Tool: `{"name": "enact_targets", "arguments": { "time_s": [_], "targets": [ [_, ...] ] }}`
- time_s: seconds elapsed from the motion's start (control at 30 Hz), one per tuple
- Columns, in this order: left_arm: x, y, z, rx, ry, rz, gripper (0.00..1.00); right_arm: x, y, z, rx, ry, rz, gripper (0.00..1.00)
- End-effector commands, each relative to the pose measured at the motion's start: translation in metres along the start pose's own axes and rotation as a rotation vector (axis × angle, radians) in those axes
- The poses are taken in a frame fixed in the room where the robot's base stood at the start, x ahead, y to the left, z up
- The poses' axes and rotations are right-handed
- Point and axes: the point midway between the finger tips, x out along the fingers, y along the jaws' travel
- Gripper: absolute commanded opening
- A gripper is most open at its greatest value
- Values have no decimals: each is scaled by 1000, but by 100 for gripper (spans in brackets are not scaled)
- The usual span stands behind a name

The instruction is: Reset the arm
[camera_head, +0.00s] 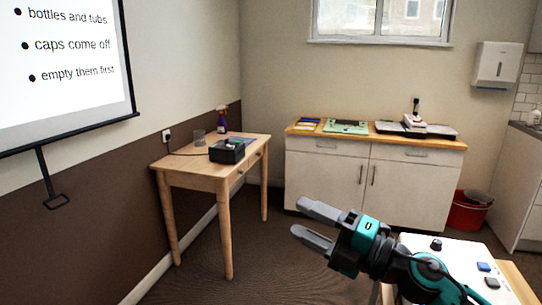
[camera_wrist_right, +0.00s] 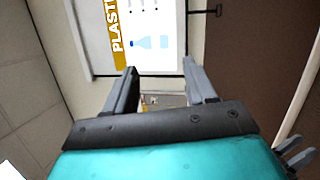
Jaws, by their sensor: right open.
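My right gripper (camera_head: 314,226) is open and empty in the head view. Its two grey fingers point left over the brown floor, apart from every piece of furniture. Its teal and black wrist lies to the right of them. In the right wrist view the same gripper (camera_wrist_right: 162,85) shows its two fingers apart with nothing between them. My left gripper is not in the head view. At the right edge of the wrist view a pair of grey finger-like parts shows, but I cannot tell what they belong to.
A wooden table (camera_head: 180,177) with a black box (camera_head: 227,151) stands left of centre. A white cabinet (camera_head: 325,175) holds several items at the back. A red bin (camera_head: 467,212) stands right. A white-topped surface (camera_head: 455,249) lies near my right arm. A projection screen (camera_head: 70,60) hangs left.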

Motion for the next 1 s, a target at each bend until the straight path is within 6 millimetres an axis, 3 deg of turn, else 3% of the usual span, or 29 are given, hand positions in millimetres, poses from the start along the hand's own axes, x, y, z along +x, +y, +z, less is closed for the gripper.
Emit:
{"name": "enact_targets", "arguments": {
  "time_s": [0.1, 0.23, 0.33, 0.43, 0.6, 0.7, 1.0],
  "targets": [
    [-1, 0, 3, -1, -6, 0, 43, -14, 6, 8, 218, -236, 144, 55],
    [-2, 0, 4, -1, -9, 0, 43, -47, -8, 26, 462, -521, 222, 55],
    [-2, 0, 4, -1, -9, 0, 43, -83, -35, 33, 657, -750, 229, 55],
    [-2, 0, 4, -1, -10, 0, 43, -124, -71, 28, 853, -977, 188, 55],
    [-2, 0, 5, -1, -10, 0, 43, -196, -133, -15, 1166, -1324, 26, 55],
    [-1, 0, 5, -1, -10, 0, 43, -226, -156, -46, 1297, -1461, -81, 55],
    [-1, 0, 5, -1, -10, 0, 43, -284, -185, -130, 1556, -1702, -371, 55]
  ]
}}
